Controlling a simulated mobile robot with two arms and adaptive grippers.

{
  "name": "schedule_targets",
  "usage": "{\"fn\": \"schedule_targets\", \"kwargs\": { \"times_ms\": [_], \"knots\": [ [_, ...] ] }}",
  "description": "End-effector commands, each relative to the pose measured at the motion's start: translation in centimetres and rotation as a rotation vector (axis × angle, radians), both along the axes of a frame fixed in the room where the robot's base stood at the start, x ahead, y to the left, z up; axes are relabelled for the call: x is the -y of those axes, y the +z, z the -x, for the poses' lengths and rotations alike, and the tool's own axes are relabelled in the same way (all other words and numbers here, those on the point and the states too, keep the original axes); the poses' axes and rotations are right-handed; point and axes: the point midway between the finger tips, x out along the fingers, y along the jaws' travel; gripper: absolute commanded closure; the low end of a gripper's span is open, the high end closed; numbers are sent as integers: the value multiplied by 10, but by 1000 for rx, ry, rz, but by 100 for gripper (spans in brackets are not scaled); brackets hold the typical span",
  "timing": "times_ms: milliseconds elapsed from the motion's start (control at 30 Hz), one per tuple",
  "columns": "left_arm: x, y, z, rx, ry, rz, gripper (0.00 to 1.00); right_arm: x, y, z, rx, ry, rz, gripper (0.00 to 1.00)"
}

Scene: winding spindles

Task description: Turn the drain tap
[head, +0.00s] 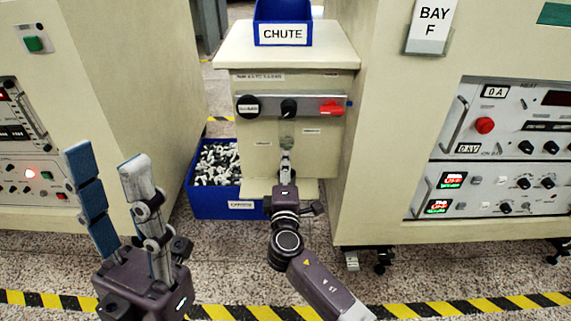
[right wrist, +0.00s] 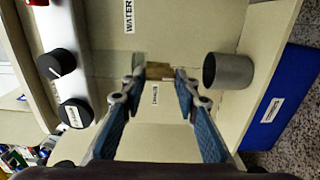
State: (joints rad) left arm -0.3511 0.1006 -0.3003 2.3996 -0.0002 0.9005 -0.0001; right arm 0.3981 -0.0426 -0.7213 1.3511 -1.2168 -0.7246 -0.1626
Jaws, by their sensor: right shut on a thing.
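The drain tap (right wrist: 160,72) is a small brass-coloured piece on the front of the cream cabinet (head: 258,160). In the right wrist view it sits between my right gripper's fingertips (right wrist: 159,77), which are shut on it. In the head view my right gripper (head: 286,157) reaches the cabinet front below the dark middle knob, and hides most of the tap. A grey metal cup (right wrist: 229,71) stands just below the tap in the right wrist view; my gripper hides it in the head view. My left gripper (head: 106,152) is open and empty at the lower left, away from the cabinet.
A grey panel strip above the tap carries two dark knobs (head: 288,107) and a red one (head: 331,108). A blue bin (head: 220,204) of small parts stands left of the cabinet. A blue chute (head: 283,33) sits on top. Larger instrument cabinets flank both sides.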

Motion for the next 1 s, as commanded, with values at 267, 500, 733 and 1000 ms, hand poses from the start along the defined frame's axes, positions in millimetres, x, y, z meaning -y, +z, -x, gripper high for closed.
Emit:
{"fn": "schedule_targets", "kwargs": {
  "times_ms": [267,500,733,1000],
  "knots": [
    [0,1,0,-1,0,0,60,-1,0,0,0,3,20,96],
    [0,1,0,-1,-1,0,60,-1,0,0,0,3,20,96],
    [0,1,0,-1,-1,0,60,-1,0,0,0,2,19,54],
    [-1,3,1,6,2,2,60,0,-1,2,0,1,17,54]
  ]
}}
